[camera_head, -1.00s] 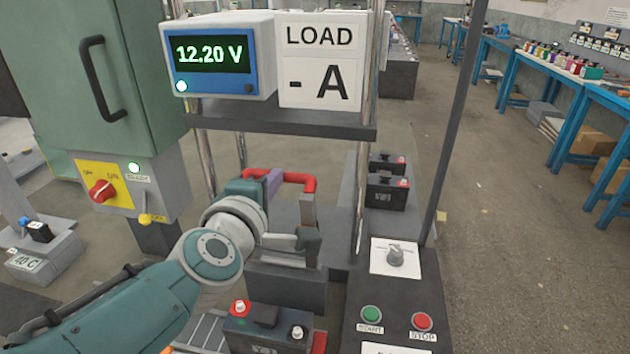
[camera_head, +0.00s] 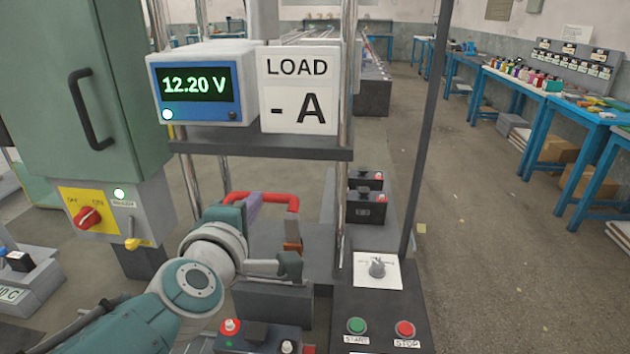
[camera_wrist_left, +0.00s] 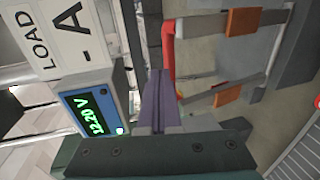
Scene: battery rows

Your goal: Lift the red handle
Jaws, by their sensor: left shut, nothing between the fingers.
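The red handle (camera_head: 272,197) is a bent red bar below the display shelf, and it also shows in the left wrist view (camera_wrist_left: 168,50). My left gripper (camera_head: 254,203) is at the handle's left part in the head view. Its purple fingers (camera_wrist_left: 158,98) are shut together with nothing between them, and their tips are just short of the red bar. I cannot tell whether they touch it. Arms with orange pads (camera_wrist_left: 228,94) hang from the handle's frame. My right gripper is not in view.
A display reading 12.20 V (camera_head: 200,85) and a LOAD sign (camera_head: 299,90) stand on the shelf above. A battery (camera_head: 257,338) sits in front, below my gripper. START (camera_head: 356,326) and STOP (camera_head: 404,329) buttons are on the right. A green cabinet (camera_head: 90,90) stands left.

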